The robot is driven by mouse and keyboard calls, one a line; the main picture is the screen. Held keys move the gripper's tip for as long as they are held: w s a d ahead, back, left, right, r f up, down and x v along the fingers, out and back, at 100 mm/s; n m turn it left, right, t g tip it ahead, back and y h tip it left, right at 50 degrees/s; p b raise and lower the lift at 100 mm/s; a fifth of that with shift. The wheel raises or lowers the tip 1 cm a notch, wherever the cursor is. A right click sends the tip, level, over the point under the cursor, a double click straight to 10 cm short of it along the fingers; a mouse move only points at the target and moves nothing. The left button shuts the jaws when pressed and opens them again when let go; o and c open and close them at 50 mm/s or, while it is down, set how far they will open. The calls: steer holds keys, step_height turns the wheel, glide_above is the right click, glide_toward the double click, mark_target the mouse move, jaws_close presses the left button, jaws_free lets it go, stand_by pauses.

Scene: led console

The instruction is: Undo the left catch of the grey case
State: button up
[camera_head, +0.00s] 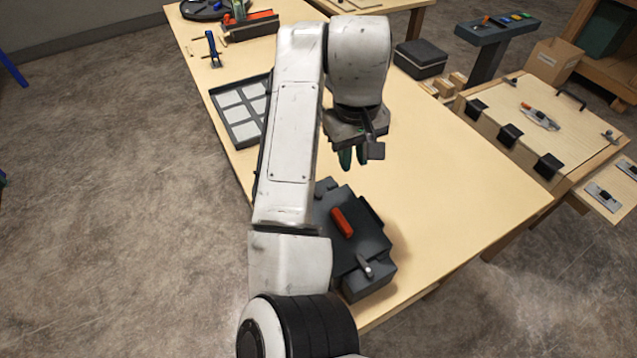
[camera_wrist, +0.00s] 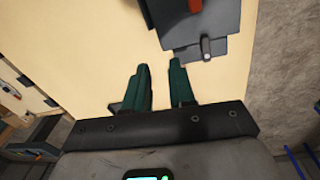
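The dark grey case (camera_head: 370,240) lies on the near end of the workbench, partly hidden behind my arm in the head view. It has a red handle (camera_head: 342,221) on top and a small grey catch (camera_head: 364,266) at its near edge. In the wrist view, the case (camera_wrist: 182,32) is at the top, with the red handle (camera_wrist: 195,5) and one catch (camera_wrist: 206,46). I cannot tell whether this is the left catch; no second one shows clearly. My gripper (camera_head: 353,158) hangs above the bench beyond the case. Its green fingers (camera_wrist: 160,68) are apart and empty.
A tray with pale squares (camera_head: 240,108) lies on the bench left of my arm. Tools stand at the far left end, and a dark box (camera_head: 420,58) is beyond the bench. The bench top (camera_head: 450,160) right of my gripper is clear.

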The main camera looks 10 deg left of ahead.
steer(key=s+a+r+n, duration=0.1)
steer(key=s+a+r, duration=0.15)
steer(key=a, duration=0.35)
steer(key=shift+g+y, duration=0.3)
steer(key=shift+g, duration=0.1)
steer(key=f, duration=0.3)
steer(key=f+b, duration=0.1)
steer(key=f, duration=0.3)
steer(key=w+f, duration=0.1)
steer(key=f, duration=0.2)
steer(key=shift+a+f, duration=0.2)
steer(key=shift+f, duration=0.05)
jaws_close()
